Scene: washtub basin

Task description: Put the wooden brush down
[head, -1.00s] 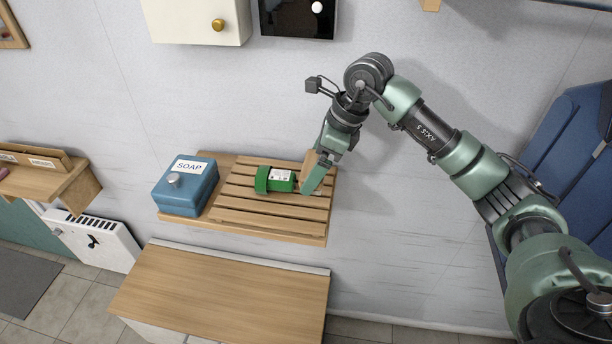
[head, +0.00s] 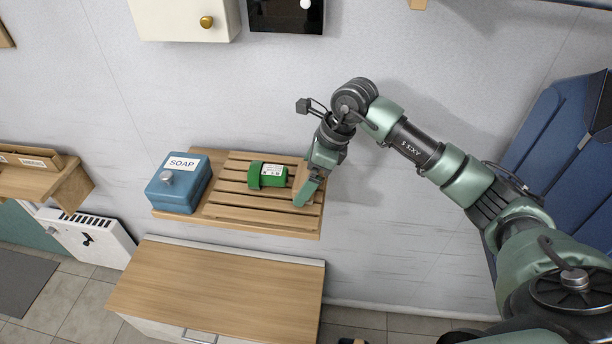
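The wooden brush (head: 301,177) is a tan block at the right end of the slatted wooden shelf (head: 231,206). It is partly hidden by my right gripper (head: 308,188), whose green finger lies along its near right side. The gripper appears shut on the brush, though the far finger is hidden. The brush is at or just above the slats; I cannot tell whether it touches them. My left gripper is not in view.
A green bottle-like item with a white label (head: 268,175) lies just left of the brush. A blue soap box (head: 178,185) stands at the shelf's left end. Slats in front of the green item are bare. A wooden-topped cabinet (head: 215,282) stands below.

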